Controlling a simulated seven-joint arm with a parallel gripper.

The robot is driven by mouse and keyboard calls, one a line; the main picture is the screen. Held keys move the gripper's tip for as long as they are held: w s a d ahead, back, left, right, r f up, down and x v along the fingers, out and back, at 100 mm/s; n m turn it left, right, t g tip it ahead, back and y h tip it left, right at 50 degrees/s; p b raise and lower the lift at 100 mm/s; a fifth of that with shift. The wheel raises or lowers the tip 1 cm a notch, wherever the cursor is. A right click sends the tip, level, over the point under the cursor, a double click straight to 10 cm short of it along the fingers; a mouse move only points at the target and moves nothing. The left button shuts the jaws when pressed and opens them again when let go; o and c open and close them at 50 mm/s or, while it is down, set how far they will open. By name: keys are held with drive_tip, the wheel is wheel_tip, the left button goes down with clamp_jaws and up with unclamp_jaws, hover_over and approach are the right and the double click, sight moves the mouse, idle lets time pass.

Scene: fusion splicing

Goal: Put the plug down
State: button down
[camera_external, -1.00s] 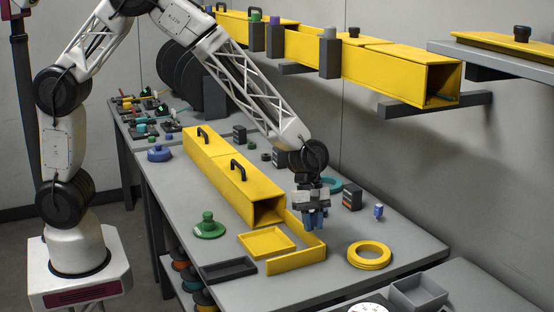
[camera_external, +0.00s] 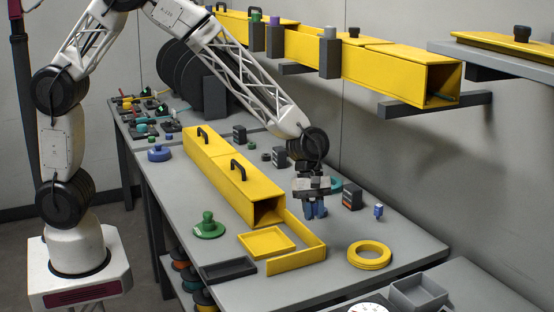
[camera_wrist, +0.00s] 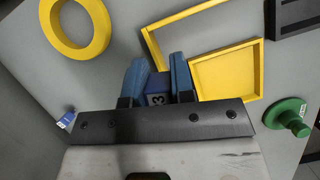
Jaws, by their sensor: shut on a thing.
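My gripper (camera_external: 315,212) is over the grey table, to the right of the yellow box channel. In the wrist view its blue fingers (camera_wrist: 157,78) are shut on a dark blue plug (camera_wrist: 157,92) with a pale marking on its face. In the external view the plug is hidden between the fingers, and I cannot tell whether it touches the table (camera_external: 400,240). A small blue piece (camera_external: 379,211) stands on the table to the right of my gripper; it also shows at the left of the wrist view (camera_wrist: 67,120).
A yellow ring (camera_external: 369,255) lies to the front right. A yellow tray (camera_external: 250,235), an angled yellow strip (camera_external: 296,264) and a dark tray (camera_external: 228,270) lie in front. A green knobbed disc (camera_external: 208,228) is at left. Black boxes (camera_external: 352,196) stand behind.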

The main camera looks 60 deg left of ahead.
wheel_tip(320, 180, up, 2)
drive_tip(key=s+a+r+m+g, duration=0.1)
drive_tip(key=s+a+m, duration=0.1)
drive_tip(key=s+a, duration=1.2)
drive_tip(key=s+a+r+m+g, duration=0.1)
drive_tip(key=s+a+m, duration=0.1)
drive_tip(key=s+a, duration=1.2)
drive_tip(key=s+a+f+m+y, duration=0.1)
drive_tip(key=s+a, duration=0.3)
drive_tip(key=s, duration=0.3)
drive_tip(key=s+a+f+m, duration=0.2)
drive_tip(key=s+a, duration=0.2)
drive_tip(key=s, duration=0.2)
wheel_tip(320, 180, down, 6)
drive_tip(key=shift+s+f, duration=0.15)
drive_tip(key=shift+s, duration=0.05)
drive_tip(key=shift+w+a, duration=0.1)
drive_tip(key=shift+w, duration=0.05)
hover_over(188, 218)
drive_tip(key=shift+f, duration=0.75)
